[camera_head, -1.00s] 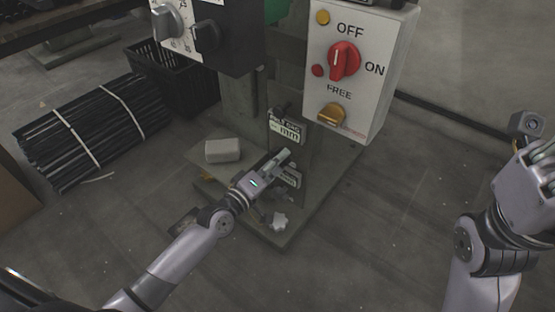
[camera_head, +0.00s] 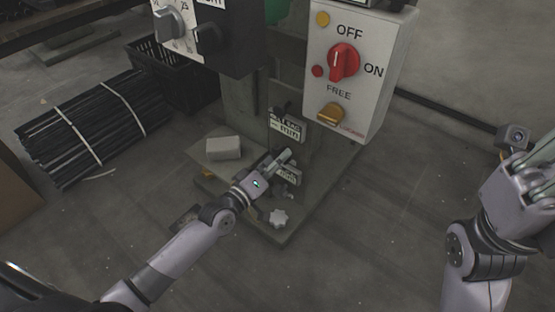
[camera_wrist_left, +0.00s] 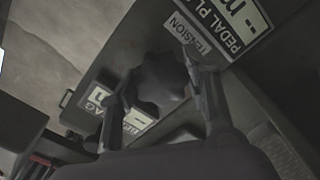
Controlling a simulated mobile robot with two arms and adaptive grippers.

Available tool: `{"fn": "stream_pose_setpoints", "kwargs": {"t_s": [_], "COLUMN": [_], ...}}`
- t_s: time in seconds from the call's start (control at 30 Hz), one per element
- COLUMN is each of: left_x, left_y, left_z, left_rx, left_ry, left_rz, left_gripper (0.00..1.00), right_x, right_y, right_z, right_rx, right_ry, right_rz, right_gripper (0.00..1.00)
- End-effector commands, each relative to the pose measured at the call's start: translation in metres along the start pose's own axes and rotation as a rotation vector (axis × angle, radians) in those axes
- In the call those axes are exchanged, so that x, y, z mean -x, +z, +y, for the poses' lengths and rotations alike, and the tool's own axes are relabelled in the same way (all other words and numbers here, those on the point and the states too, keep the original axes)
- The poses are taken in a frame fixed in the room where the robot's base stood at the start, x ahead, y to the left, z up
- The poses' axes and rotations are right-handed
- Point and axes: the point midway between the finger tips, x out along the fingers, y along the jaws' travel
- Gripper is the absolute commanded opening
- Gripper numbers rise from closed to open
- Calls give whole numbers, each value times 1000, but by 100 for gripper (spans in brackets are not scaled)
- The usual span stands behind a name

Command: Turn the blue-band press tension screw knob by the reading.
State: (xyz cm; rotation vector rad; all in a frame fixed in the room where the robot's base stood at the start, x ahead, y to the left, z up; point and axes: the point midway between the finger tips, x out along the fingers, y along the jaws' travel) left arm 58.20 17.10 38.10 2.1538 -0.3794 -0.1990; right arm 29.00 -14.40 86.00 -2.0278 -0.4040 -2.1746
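In the left wrist view a dark, lobed tension knob (camera_wrist_left: 160,82) sits beside a small label reading TENSION. My left gripper (camera_wrist_left: 155,95) has one finger on each side of this knob. A gap shows at the left finger; whether the right finger touches cannot be told. In the head view my left gripper (camera_head: 283,157) is at the lower front of the press column (camera_head: 240,102), and the arm hides the knob. My right gripper (camera_head: 528,185) is raised at the right edge, away from the press, its fingers unclear. No blue band is visible.
A white switch box (camera_head: 360,60) with a red OFF/ON knob (camera_head: 344,62) hangs above. A pale star-shaped knob (camera_head: 278,218) is low on the press base. A light block (camera_head: 223,148) lies left of my gripper. Bundled black rods (camera_head: 90,130) lie left; floor is clear right.

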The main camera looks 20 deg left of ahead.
Motion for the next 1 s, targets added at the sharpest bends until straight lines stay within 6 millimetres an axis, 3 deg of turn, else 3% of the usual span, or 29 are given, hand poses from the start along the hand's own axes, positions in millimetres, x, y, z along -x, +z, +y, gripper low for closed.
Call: {"fn": "stream_pose_setpoints", "kwargs": {"t_s": [0.27, 0.63, 0.77, 1.0], "left_x": [0, 5, 24, 76], "left_y": [0, 0, 1, 1], "left_z": [0, -1, -1, -1], "left_rx": [1, 1, 0, 0], "left_ry": [0, -1, -3, -3], "left_rz": [0, 0, -2, -3], "left_gripper": [64, 64, 64, 64], "right_x": [-1, -2, -2, -1], "right_y": [0, -1, -1, -1], "right_z": [0, 1, 0, 0], "right_rx": [0, 0, 0, 0], "right_ry": [-1, 4, 3, 2], "right_rz": [1, 6, 5, 4], "right_gripper": [0, 0, 0, 0]}}
